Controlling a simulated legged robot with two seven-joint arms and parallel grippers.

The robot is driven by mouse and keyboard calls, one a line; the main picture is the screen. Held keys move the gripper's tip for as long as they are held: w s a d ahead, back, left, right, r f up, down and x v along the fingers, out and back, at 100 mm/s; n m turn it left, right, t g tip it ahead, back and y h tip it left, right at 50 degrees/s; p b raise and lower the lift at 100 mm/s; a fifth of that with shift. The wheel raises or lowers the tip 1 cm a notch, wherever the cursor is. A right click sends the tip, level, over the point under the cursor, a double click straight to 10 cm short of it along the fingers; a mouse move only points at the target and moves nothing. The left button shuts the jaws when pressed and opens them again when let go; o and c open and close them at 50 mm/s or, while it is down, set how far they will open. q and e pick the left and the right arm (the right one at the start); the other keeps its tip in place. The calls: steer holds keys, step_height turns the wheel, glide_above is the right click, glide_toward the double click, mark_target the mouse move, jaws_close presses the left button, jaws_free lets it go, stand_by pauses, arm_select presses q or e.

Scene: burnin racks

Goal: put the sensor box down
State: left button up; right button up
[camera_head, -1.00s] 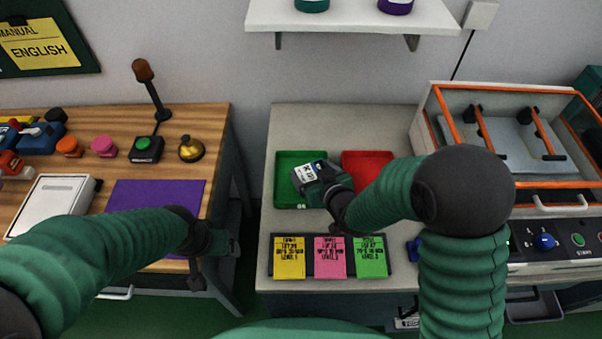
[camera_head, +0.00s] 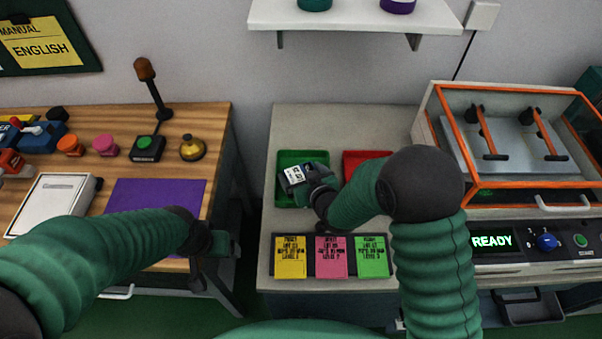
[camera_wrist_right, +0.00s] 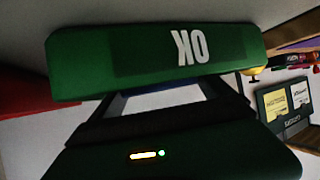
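The sensor box (camera_head: 295,174) is a small block with a white printed label. It is at the fingertips of my right gripper (camera_head: 309,184), which looks shut on it over the green tray (camera_head: 288,199). I cannot tell whether the box touches the tray floor. In the right wrist view, a green surface marked OK (camera_wrist_right: 150,62) lies beyond the dark fingers, with a pale strip between them; the box is mostly hidden there. My left gripper (camera_head: 222,244) hangs by the wooden table's right edge, with no held object visible and its opening unclear.
A red tray (camera_head: 353,158) stands right of the green one, partly behind my right arm. Yellow, pink and green cards (camera_head: 331,257) lie in front. An orange-framed machine (camera_head: 430,115) showing READY is at the right. A wooden table (camera_head: 215,125) is at the left.

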steer(key=shift+d, duration=0.2)
steer(key=shift+r, duration=0.25)
steer(key=p+v, duration=0.1)
steer(key=v, duration=1)
steer(key=shift+s+d+r, duration=0.1)
steer(key=shift+s, duration=0.35)
steer(key=shift+d+r+h+p, duration=0.1)
steer(key=shift+d+h+p, duration=0.2)
steer(key=shift+d, duration=0.1)
steer(key=s+d+r+m+g+h+p, duration=0.1)
steer(key=s+d+m+g+h+p, duration=0.1)
steer(key=s+d+g, duration=0.2)
steer(key=s+d+r+m+g+h+p, duration=0.2)
steer(key=s+d+g+p, duration=0.1)
steer(key=s+d, duration=0.6)
steer(key=shift+d+r+g, duration=0.2)
steer(key=shift+d+g, duration=0.3)
steer(key=shift+d, duration=0.3)
